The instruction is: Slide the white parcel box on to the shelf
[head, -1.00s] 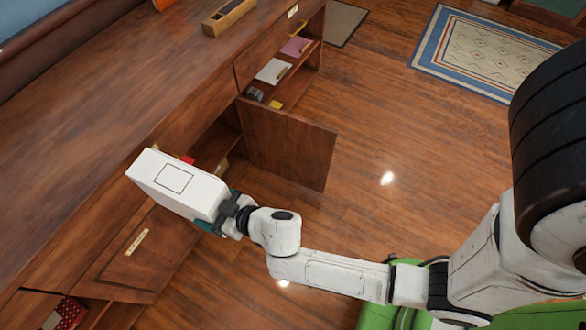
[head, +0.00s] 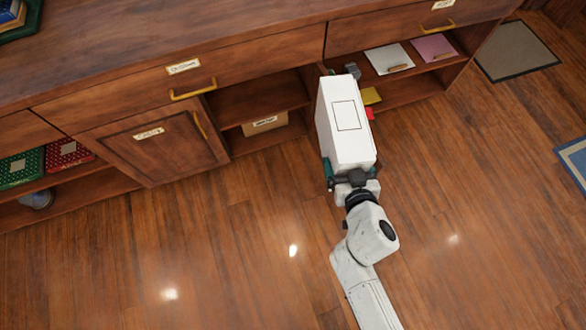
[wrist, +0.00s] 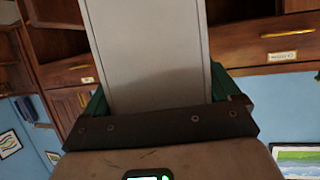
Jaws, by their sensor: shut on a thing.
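The white parcel box (head: 343,118) is held out in front of the cabinet, its long side pointing toward the cabinet. My gripper (head: 350,173) is shut on its near end, with a green finger on each side. In the wrist view the box (wrist: 150,55) fills the middle between the fingers (wrist: 160,95). An open cabinet compartment with a shelf board (head: 258,98) lies just left of the box. The box hides part of the cabinet front behind it; I cannot tell whether they touch.
A labelled carton (head: 265,124) sits low in the open compartment. A closed cabinet door (head: 160,150) is to its left. Right of the box, an open shelf holds a white paper (head: 390,59) and a pink one (head: 433,47). The floor (head: 230,240) in front is clear.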

